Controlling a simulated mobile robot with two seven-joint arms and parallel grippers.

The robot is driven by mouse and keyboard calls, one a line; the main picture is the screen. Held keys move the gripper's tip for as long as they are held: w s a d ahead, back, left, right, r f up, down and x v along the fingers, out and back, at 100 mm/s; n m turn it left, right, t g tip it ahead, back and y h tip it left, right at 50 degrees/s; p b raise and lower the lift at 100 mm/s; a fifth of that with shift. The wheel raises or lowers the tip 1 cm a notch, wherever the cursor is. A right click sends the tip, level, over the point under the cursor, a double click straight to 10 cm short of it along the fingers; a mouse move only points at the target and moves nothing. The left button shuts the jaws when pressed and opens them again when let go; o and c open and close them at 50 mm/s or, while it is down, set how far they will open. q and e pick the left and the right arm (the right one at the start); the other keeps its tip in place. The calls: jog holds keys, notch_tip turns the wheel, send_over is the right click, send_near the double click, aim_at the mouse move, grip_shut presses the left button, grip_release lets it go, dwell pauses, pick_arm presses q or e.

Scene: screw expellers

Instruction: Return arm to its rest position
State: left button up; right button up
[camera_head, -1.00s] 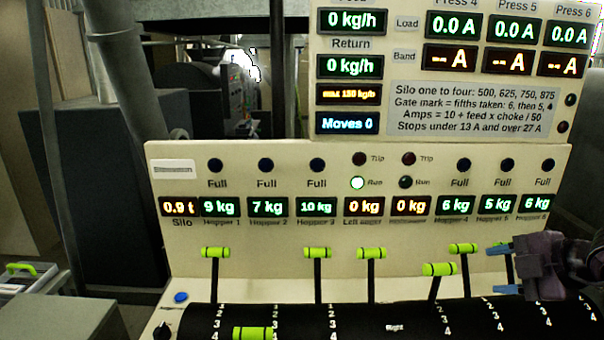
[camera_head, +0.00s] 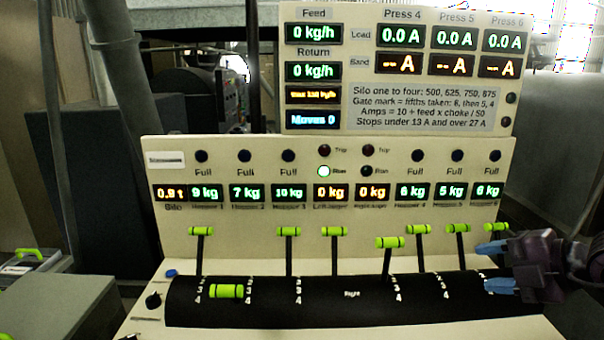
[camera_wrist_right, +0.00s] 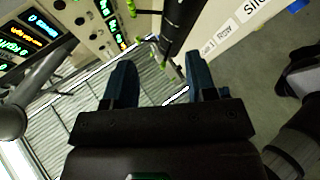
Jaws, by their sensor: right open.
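My right gripper (camera_head: 490,267) is at the right edge of the head view, its two blue fingers apart and pointing left over the right end of the black lever drum (camera_head: 350,311). It is empty. The green-handled lever at the far right (camera_head: 494,228) shows just above the upper finger; I cannot tell whether they touch. In the right wrist view the blue fingers (camera_wrist_right: 158,80) are spread with nothing gripped between them. My left gripper is not in view.
The cream control panel (camera_head: 240,240) carries lit readouts and several green-handled levers, one swung low (camera_head: 226,291). A display board (camera_head: 400,78) stands behind. A grey box (camera_head: 60,306) is at the lower left.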

notch_tip(320, 180, up, 3)
jog(key=a+n+t+y, duration=0.3)
jog(key=y, duration=0.3)
jog(key=s+d+f+m+t+h, duration=0.1)
jog(key=d+f+m+t+h, duration=0.15)
jog(key=f+m+h, duration=0.5)
jog(key=d+f+m+t+h, duration=0.2)
jog(key=d+f+m+h, duration=0.2)
jog(key=f+m, duration=0.7)
jog(key=s+a+f+m+g, duration=0.2)
jog(key=s+a+f, duration=0.3)
jog(key=f, duration=0.6)
jog(key=s+a+f+m+g+h, duration=0.1)
jog(key=s+a+f+m+g, duration=0.2)
jog(key=s+f, duration=0.7)
jog(key=shift+s+a+f+m+g, duration=0.2)
jog(key=shift+a+f+m+g, duration=0.2)
jog(key=shift+a+m, duration=0.65)
